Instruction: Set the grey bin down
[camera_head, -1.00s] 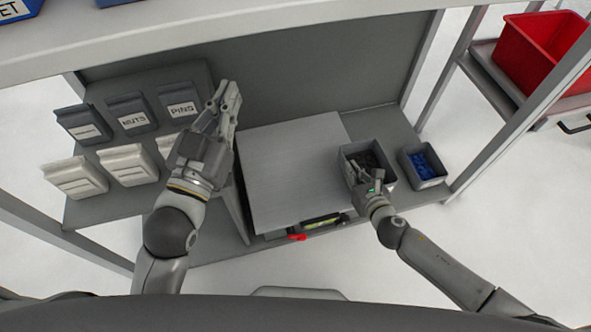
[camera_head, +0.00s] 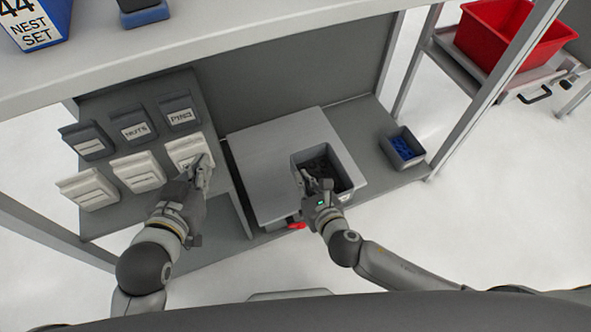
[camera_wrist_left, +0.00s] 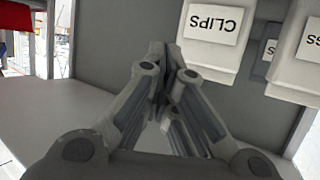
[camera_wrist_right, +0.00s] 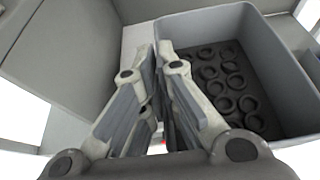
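The grey bin (camera_head: 345,181), with several dark rings inside, is over the right part of the raised grey platform (camera_head: 255,150). It looks upright; I cannot tell whether its base touches the platform. My right gripper (camera_head: 308,183) is at the bin's near left side. In the right wrist view the fingertips (camera_wrist_right: 160,50) are closed together on the wall of the bin (camera_wrist_right: 285,60). My left gripper (camera_head: 203,170) is shut and empty in front of the white CLIPS bin (camera_head: 188,150), which also shows in the left wrist view (camera_wrist_left: 215,50).
A small grey bin with blue pieces (camera_head: 403,148) stands on the shelf to the right. Labelled dark and white bins (camera_head: 135,127) fill the left rack. A red tote (camera_head: 505,35) is at the far right. The shelf between platform and blue-piece bin is clear.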

